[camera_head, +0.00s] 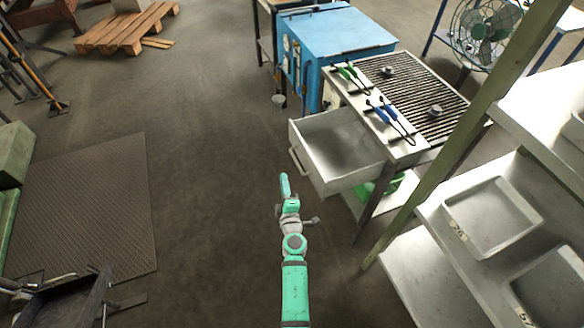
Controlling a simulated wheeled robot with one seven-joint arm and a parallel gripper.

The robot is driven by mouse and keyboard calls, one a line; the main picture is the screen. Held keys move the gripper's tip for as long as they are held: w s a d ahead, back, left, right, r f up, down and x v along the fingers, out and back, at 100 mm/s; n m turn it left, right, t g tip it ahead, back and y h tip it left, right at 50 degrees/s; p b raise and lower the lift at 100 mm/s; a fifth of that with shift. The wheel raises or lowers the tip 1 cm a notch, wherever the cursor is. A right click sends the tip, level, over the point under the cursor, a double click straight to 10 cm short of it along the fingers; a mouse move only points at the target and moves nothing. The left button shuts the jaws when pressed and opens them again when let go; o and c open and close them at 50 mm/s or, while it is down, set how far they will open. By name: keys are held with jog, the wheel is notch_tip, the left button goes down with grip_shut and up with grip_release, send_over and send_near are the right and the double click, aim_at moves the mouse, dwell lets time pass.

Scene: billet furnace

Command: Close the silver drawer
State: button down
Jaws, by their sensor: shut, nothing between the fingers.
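The silver drawer (338,146) is pulled out to the left from under the grill table (437,99). Its inside looks empty, and a bar handle (299,163) is on its left front face. My arm reaches up from the bottom middle, with its teal and grey parts below and left of the drawer.
A blue cabinet (342,40) stands behind the drawer. Green and blue tongs lie on the table's front ledge. A slanted green post (455,140) and shelves with grey trays (490,215) stand at the right. The floor left of the drawer is clear.

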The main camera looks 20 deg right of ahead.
jog(key=w+d+f, duration=0.1)
jog(key=w+d, duration=0.4)
jog(key=w, duration=0.1)
dwell(0.4)
jog(key=shift+w+d, duration=0.15)
